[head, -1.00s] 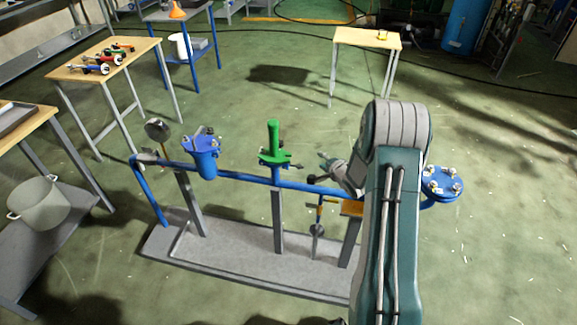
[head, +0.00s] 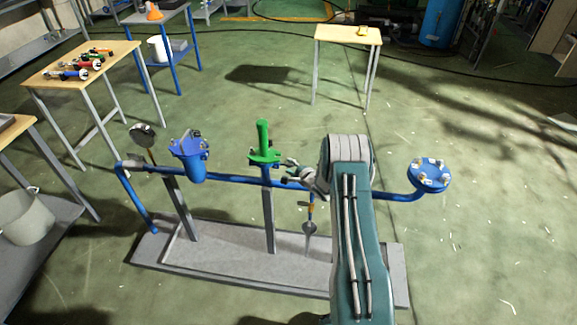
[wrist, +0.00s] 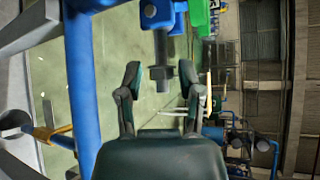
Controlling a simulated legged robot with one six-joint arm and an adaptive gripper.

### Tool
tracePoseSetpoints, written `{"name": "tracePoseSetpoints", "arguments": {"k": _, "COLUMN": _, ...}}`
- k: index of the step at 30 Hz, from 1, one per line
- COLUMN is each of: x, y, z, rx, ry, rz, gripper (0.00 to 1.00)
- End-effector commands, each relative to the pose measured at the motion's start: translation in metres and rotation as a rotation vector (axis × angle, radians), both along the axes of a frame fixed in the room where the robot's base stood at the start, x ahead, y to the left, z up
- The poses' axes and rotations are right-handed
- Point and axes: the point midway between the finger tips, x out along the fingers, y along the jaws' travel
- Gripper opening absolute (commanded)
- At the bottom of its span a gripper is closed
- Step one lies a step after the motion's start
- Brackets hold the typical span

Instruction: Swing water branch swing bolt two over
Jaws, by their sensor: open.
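In the wrist view a grey bolt with a nut (wrist: 161,74) hangs from a blue lug (wrist: 157,14). I cannot tell which bolt of the rig this is. My gripper (wrist: 163,79) is open, its two fingers apart on either side of the bolt in the picture, with no contact visible. In the head view my gripper (head: 290,171) is just right of the green valve (head: 263,145), above the blue pipe (head: 225,177). A blue flanged vessel with bolts on its top (head: 188,155) stands left of the valve. My arm hides part of the pipe.
A blue flange with several bolts (head: 429,174) ends the pipe at right. A gauge (head: 142,135) is at the left end. The rig stands on a grey base (head: 235,250). Tables (head: 347,35) stand behind, and the floor between is clear. In the wrist view the pipe (wrist: 82,80) runs close left.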

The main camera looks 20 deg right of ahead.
Motion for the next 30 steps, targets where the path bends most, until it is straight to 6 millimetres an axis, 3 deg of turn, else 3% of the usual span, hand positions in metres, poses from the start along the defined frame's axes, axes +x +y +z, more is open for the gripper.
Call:
{"name": "tracePoseSetpoints", "arguments": {"k": 4, "x": 0.0113, "y": 0.0016, "z": -0.0036, "rx": 0.0, "ry": 0.0, "rz": 0.0, "gripper": 0.47}}
{"name": "tracePoseSetpoints", "arguments": {"k": 13, "x": 0.0139, "y": 0.0019, "z": -0.0042, "rx": 0.0, "ry": 0.0, "rz": -0.001, "gripper": 0.47}}
{"name": "tracePoseSetpoints", "arguments": {"k": 14, "x": 0.0139, "y": 0.0019, "z": -0.0042, "rx": 0.0, "ry": 0.0, "rz": -0.001, "gripper": 0.43}}
{"name": "tracePoseSetpoints", "arguments": {"k": 15, "x": 0.0139, "y": 0.002, "z": -0.0042, "rx": 0.0, "ry": 0.0, "rz": -0.001, "gripper": 0.25}}
{"name": "tracePoseSetpoints", "arguments": {"k": 17, "x": 0.0138, "y": 0.002, "z": -0.004, "rx": 0.0, "ry": 0.0, "rz": -0.001, "gripper": 0.0}}
{"name": "tracePoseSetpoints", "arguments": {"k": 30, "x": 0.014, "y": 0.0035, "z": -0.0038, "rx": -0.005, "ry": 0.003, "rz": 0.002, "gripper": 0.0}}
